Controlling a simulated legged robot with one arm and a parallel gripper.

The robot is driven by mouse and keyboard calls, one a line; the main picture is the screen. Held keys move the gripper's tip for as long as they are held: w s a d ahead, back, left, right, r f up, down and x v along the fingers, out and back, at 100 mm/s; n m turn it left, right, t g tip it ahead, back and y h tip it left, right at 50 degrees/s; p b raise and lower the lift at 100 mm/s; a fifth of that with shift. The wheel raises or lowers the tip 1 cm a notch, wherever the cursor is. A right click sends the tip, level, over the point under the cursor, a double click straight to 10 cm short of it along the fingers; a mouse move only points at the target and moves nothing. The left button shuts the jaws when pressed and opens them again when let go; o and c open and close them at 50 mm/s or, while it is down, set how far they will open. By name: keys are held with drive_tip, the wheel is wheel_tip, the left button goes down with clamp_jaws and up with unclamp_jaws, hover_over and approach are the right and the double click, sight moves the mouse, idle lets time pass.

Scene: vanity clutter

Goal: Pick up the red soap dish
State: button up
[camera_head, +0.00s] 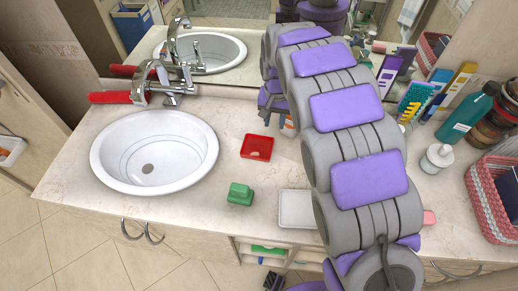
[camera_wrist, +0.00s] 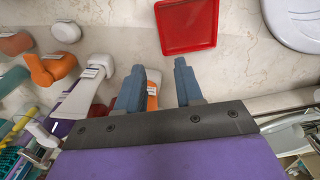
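The red soap dish (camera_head: 257,148) is a shallow square dish lying on the counter to the right of the sink. In the wrist view the red soap dish (camera_wrist: 187,26) is at the top, just beyond my fingertips, and looks empty. My gripper (camera_wrist: 159,65) is open, with its two blue-grey fingers apart and pointing towards the dish. Nothing is held between them. In the head view my gripper (camera_head: 273,108) is behind the dish, partly hidden by my arm.
The sink (camera_head: 155,150) is left of the dish. A green block (camera_head: 240,194) and a white tray (camera_head: 297,209) are nearer the front edge. In the wrist view, an orange-and-white item (camera_wrist: 152,97) and a white bottle (camera_wrist: 87,88) are close to the left finger.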

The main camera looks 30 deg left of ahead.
drive_tip(key=b, duration=0.1)
hover_over(272, 147)
drive_tip(key=a, duration=0.1)
drive_tip(key=f, duration=0.6)
drive_tip(key=shift+w+f, duration=0.25)
drive_tip(key=shift+f, duration=0.1)
drive_tip(key=shift+d+f, duration=0.25)
drive_tip(key=shift+f, duration=0.05)
drive_tip(key=f, duration=0.1)
drive_tip(key=f+b, duration=0.1)
drive_tip(key=f, duration=0.2)
drive_tip(key=shift+s+d+f, duration=0.1)
drive_tip(key=shift+s+d, duration=0.2)
drive_tip(key=shift+d, duration=0.05)
drive_tip(key=shift+a+f, duration=0.15)
drive_tip(key=shift+f, duration=0.1)
drive_tip(key=shift+a, duration=0.2)
drive_tip(key=shift+d, duration=0.25)
drive_tip(key=c, duration=0.6)
clamp_jaws()
